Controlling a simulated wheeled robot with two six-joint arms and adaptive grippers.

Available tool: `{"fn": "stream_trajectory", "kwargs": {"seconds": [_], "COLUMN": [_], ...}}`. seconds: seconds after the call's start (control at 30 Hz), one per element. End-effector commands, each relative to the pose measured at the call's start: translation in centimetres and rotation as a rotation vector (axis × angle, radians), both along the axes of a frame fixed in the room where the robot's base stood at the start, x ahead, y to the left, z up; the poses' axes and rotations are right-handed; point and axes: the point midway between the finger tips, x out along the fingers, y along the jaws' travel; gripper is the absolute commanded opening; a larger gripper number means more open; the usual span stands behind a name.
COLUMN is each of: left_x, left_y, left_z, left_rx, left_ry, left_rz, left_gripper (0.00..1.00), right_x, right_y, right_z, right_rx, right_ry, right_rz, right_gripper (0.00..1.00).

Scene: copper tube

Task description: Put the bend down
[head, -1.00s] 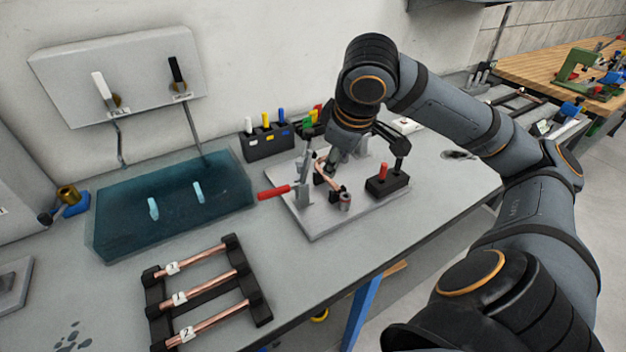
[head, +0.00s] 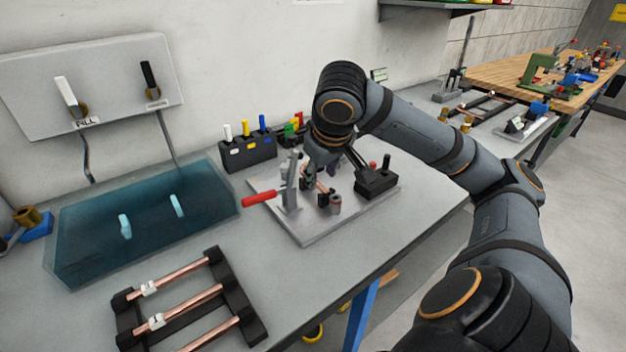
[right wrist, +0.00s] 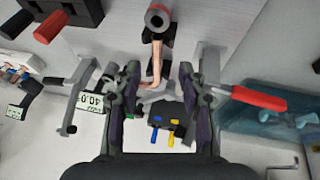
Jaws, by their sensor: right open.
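The copper bend (right wrist: 155,66) is a short curved tube on the grey fixture plate (head: 308,238). In the right wrist view it lies between the fingers of my right gripper (right wrist: 160,74), which is open with a gap on both sides of the tube. In the head view the right gripper (head: 332,172) is low over the plate and hides most of the bend. My left gripper is in neither view.
A clamp with a red handle (head: 260,199) stands left of the gripper, and a black block (head: 377,183) sits to its right. A blue-green water tank (head: 90,240) and a black rack (head: 240,312) with copper tubes are at left. Colored markers (head: 247,150) stand behind.

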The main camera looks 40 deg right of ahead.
Motion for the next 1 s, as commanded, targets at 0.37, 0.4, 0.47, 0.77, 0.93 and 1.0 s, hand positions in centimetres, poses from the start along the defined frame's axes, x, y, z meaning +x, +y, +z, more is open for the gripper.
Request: {"fn": "stream_trajectory", "kwargs": {"seconds": [0.37,0.4,0.47,0.77,0.93,1.0], "left_x": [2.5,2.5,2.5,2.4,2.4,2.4], "left_y": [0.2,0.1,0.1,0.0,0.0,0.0], "left_z": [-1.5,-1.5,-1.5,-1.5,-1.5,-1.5], "left_rx": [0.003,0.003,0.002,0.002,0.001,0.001], "left_ry": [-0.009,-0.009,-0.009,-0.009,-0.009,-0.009], "left_rz": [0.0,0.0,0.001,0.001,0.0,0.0], "left_gripper": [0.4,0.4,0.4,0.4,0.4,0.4], "right_x": [1.3,1.3,1.3,1.3,1.3,1.3], "right_y": [-1.2,-1.2,-1.2,-1.2,-1.2,-1.2], "right_z": [-3.5,-3.4,-3.4,-3.4,-3.4,-3.4], "right_rx": [0.0,0.0,0.0,0.001,0.0,0.0], "right_ry": [0.0,0.0,0.0,0.0,0.0,0.0], "right_rz": [0.001,0.001,0.001,0.001,0.001,0.001], "right_gripper": [0.41,0.41,0.41,0.02,0.0,0.0]}}
